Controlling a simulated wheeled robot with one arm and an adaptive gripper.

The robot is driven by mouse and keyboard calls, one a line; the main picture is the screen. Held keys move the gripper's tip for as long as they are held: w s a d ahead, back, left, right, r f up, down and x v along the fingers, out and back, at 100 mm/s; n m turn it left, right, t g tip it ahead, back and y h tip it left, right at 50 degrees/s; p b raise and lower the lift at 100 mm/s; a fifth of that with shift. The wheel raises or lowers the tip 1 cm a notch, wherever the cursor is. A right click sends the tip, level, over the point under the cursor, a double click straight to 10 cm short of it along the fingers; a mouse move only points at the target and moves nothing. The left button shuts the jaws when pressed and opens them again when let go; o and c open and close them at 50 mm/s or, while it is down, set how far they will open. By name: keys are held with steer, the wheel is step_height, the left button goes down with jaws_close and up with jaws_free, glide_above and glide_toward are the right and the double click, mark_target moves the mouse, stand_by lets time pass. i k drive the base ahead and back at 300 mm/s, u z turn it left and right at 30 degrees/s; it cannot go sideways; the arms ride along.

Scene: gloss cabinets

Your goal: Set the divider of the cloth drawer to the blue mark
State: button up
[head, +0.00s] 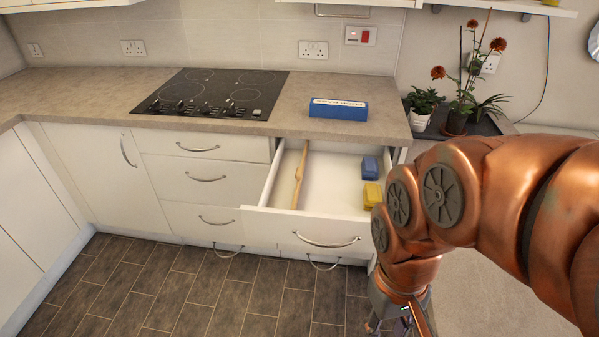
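The open drawer (335,172) has a white interior and sits under the countertop, right of the hob. A thin light-wood divider (299,178) stands in its left part, running front to back. A blue folded cloth or block (370,168) and a yellow one (373,194) lie along the drawer's right side. I cannot make out a blue mark on the drawer's edges. My gripper (392,322) is low at the bottom edge, in front and to the right of the drawer, apart from the divider. It is partly cut off, so its opening is unclear.
A blue box (338,109) with a label stands on the worktop behind the drawer. A black hob (212,93) is to its left. Potted plants (457,122) stand at the right. Closed drawers (205,170) are left of the open one. The tiled floor (200,290) in front is clear.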

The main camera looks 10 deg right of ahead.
mark_target(298, 175)
steer(key=u, duration=0.5)
steer(key=k, duration=0.65)
steer(key=u, duration=0.85)
steer(key=i, duration=1.3)
steer(key=z, duration=0.9)
steer(key=i, duration=0.3)
steer(key=z, duration=0.3)
